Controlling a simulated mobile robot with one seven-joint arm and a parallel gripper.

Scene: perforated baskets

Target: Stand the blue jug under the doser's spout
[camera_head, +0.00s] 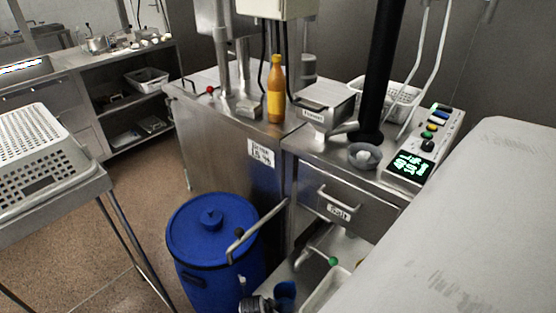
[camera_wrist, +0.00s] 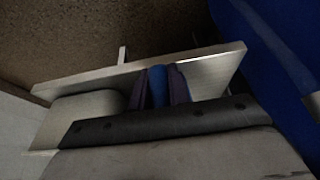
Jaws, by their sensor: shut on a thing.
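The blue jug (camera_head: 285,293) is low in the head view, at the lower shelf between the blue drum and a pale tub. My gripper (camera_head: 268,303) is beside it, only partly in frame. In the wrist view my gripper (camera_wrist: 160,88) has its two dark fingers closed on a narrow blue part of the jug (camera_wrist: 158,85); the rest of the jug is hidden. A steel pipe with a green knob (camera_head: 333,261) is above and right of the jug. I cannot tell for sure which part is the doser's spout.
A lidded blue drum (camera_head: 212,232) stands close left, with a steel bar and dark knob over it. A pale tub (camera_head: 335,290) is right of the jug. Above are a drawer (camera_head: 340,207), a lit control panel (camera_head: 415,160) and an orange bottle (camera_head: 276,92).

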